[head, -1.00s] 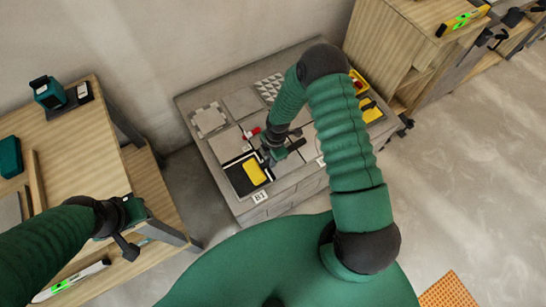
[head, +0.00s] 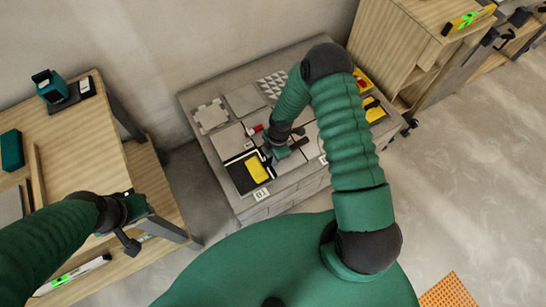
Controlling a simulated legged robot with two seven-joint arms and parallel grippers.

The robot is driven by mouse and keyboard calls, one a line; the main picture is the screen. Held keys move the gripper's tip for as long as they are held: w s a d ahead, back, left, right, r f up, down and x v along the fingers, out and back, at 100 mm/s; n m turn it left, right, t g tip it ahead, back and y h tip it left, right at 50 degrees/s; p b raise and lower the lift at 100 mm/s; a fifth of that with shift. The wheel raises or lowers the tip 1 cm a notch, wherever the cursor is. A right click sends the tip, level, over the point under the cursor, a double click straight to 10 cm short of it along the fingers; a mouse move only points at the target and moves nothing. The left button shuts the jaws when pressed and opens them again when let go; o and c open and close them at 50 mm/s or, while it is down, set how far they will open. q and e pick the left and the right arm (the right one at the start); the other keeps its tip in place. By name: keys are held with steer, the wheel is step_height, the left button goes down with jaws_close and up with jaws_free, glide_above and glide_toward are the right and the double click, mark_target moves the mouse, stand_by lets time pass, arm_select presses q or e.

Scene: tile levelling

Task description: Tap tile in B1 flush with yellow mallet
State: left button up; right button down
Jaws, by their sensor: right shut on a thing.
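The B1 label (head: 261,194) is on the front edge of the grey tiled platform, below a dark square tile (head: 240,179). The yellow mallet head (head: 258,170) is over the right part of that dark tile. I cannot tell whether it touches the tile, or how high the tile sits. My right gripper (head: 274,157) is shut on the mallet, just above and right of the yellow head. The gripper and wrist hide part of the mallet and the tiles beneath. My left gripper (head: 131,226) is by the wooden table at left, away from the tiles; its jaw opening is unclear.
The platform (head: 190,101) also bears grey tiles, a patterned tile (head: 271,84), a red item (head: 254,130) and yellow items at its right end. A wooden cabinet (head: 395,45) stands at the right.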

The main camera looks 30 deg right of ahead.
step_height(320, 180, down, 5)
steer(key=b, duration=0.4)
steer(key=shift+f, duration=0.1)
steer(key=shift+r+p, duration=0.35)
steer(key=shift+p, duration=0.2)
step_height(320, 180, up, 5)
steer(key=p, duration=0.4)
steer(key=shift+f, duration=0.2)
